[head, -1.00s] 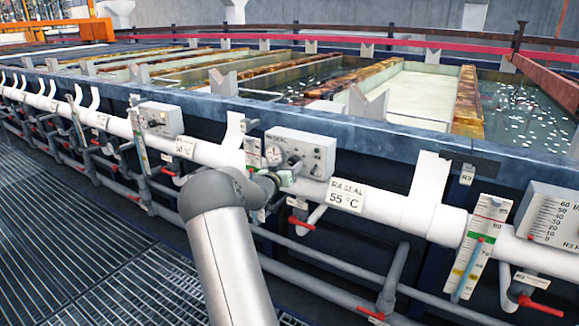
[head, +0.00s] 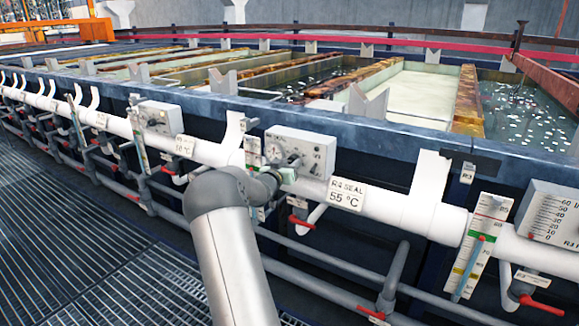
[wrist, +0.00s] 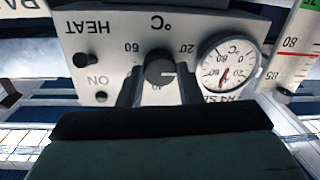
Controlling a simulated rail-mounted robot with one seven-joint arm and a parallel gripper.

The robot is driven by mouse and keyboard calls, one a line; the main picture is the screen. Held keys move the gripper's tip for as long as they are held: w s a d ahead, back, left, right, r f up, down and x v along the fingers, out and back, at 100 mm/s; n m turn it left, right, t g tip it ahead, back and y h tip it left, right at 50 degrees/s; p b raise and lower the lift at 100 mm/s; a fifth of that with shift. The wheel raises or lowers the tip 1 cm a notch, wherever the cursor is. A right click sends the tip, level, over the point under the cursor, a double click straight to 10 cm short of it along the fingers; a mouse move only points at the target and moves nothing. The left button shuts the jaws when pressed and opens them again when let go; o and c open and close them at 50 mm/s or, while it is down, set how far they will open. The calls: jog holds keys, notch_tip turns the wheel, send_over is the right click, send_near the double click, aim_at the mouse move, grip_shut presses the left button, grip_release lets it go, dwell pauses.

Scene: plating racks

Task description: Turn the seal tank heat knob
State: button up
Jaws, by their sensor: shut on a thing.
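The heat knob (wrist: 160,69) is a round dark knob on a light grey control box (wrist: 210,25), which appears upside down in the wrist view. My gripper largely hides the knob there.
A round dial gauge (wrist: 229,62) is close beside the fingers. A black button (wrist: 80,60) is on the box's other side. A label reading R4 SEAL 55 °C (head: 346,194) and a red-handled valve (head: 301,222) are near my arm. Open tanks lie behind the rim.

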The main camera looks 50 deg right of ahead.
jog(key=m+b, duration=0.8)
jog(key=m+h+b, duration=0.1)
jog(key=m+b, duration=0.3)
jog(key=m, duration=0.1)
jog(key=shift+w+f+g, duration=0.1)
jog(key=shift+f+g, duration=0.15)
jog(key=shift+g, duration=0.05)
jog(key=m+b, duration=0.3)
jog(key=m, duration=0.2)
jog(key=shift+g, duration=0.3)
jog(key=m+b, duration=0.2)
jog(key=m, duration=0.3)
jog(key=shift+w+g+b, duration=0.1)
jog(key=shift+g+b, duration=0.2)
jog(key=shift+b, duration=0.05)
jog(key=m+b, duration=0.2)
jog(key=m, duration=0.3)
jog(key=shift+g, duration=0.4)
jog(key=m+b, duration=0.2)
jog(key=m, duration=0.3)
jog(key=shift+b, duration=0.3)
jog(key=shift+r+m+y+b, duration=0.15)
jog(key=shift+m+b, duration=0.25)
jog(key=shift+m, duration=0.65)
jog(key=shift+m+y+b, duration=0.15)
jog(key=shift+m+b, duration=0.2)
jog(key=shift+m, duration=0.7)
